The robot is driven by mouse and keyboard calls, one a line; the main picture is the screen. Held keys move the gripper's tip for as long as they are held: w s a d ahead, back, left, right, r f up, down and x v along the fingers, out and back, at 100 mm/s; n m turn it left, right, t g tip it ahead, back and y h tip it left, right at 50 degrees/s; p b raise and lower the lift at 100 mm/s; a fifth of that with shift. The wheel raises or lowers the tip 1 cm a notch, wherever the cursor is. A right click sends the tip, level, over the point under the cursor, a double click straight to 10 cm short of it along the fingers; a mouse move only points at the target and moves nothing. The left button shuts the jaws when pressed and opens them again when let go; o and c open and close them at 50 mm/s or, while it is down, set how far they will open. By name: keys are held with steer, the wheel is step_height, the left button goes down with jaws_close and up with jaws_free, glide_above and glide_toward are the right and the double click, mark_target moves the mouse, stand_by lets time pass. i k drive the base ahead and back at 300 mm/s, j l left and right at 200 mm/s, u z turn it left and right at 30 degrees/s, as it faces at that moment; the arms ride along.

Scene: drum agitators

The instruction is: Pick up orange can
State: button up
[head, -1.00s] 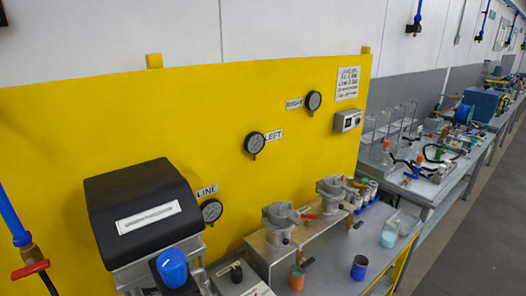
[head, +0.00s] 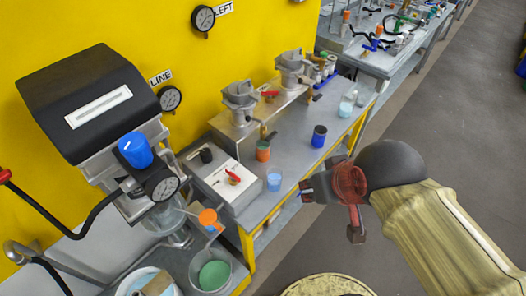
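An orange can (head: 263,151) stands upright on the grey bench, in front of the metal stand with the two clamp-like devices. A dark blue can (head: 319,136) stands to its right, and a clear cup with blue contents (head: 274,180) stands nearer the bench's front edge. My gripper (head: 331,212) is at the right of the head view, out over the floor side of the bench. Its fingers look spread apart with nothing between them. It is well clear of the orange can, to its right and nearer me.
A black-hooded machine with a blue knob (head: 136,150) and gauge stands at left. Below it are an orange-topped item (head: 208,217) and a beaker with green contents (head: 214,274). A white-topped box (head: 224,180) sits left of the orange can. Open floor lies at right.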

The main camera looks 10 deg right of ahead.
mark_target(262, 147)
steer(key=i+u, duration=0.2)
steer(key=u, duration=0.25)
steer(key=i+l+u, duration=0.15)
steer(key=u, duration=0.25)
steer(key=i+u, duration=0.1)
steer(key=i, duration=0.05)
